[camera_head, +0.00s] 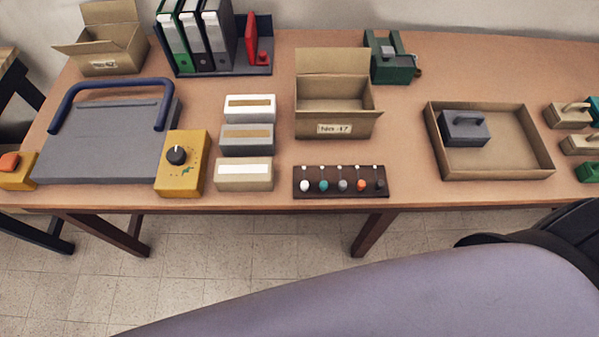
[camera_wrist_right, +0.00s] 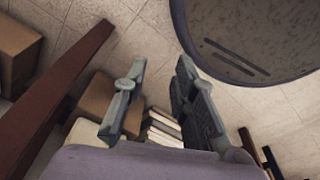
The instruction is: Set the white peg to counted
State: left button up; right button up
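The dark brown peg board (camera_head: 340,193) lies at the table's front edge, right of the middle of the desk items. Its white peg (camera_head: 305,186) is the leftmost in a row of several coloured pegs. All the pegs sit at the near end of thin lines, with small pale marks at the far end. Any lettering on the board is too small to read. My right gripper (camera_wrist_right: 162,72) shows in the right wrist view, fingers apart and empty, above the floor and away from the board. My left gripper is not in view.
An open carton (camera_head: 337,122) stands behind the board. Pale boxes (camera_head: 245,175) and a yellow dial box (camera_head: 183,165) are to its left; a shallow tray box (camera_head: 490,160) is to its right. My purple-grey arm link crosses the foreground. Boxes (camera_wrist_right: 98,100) lie below the gripper.

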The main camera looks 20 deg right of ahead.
jog(key=w+a+r+t, duration=0.1)
jog(key=w+r, duration=0.4)
jog(key=r, duration=0.6)
jog(key=w+a+r+p, duration=0.1)
jog(key=w+r, duration=0.3)
jog(key=r, duration=0.8)
jog(key=w+a+r+t, duration=0.1)
jog(key=w+r, duration=0.4)
jog(key=r, duration=0.6)
jog(key=w+a+r+m+g+y, duration=0.15)
jog(key=w+a+r+y, duration=0.4)
jog(key=a+r, duration=0.8)
jog(key=m+g+h, duration=0.2)
jog(key=m+h, duration=0.4)
send_near(305, 184)
notch_tip(305, 184, down, 9)
jog(key=shift+d+r+p, duration=0.15)
jog(key=shift+r+p, duration=0.05)
jog(key=shift+p, duration=0.3)
grip_shut()
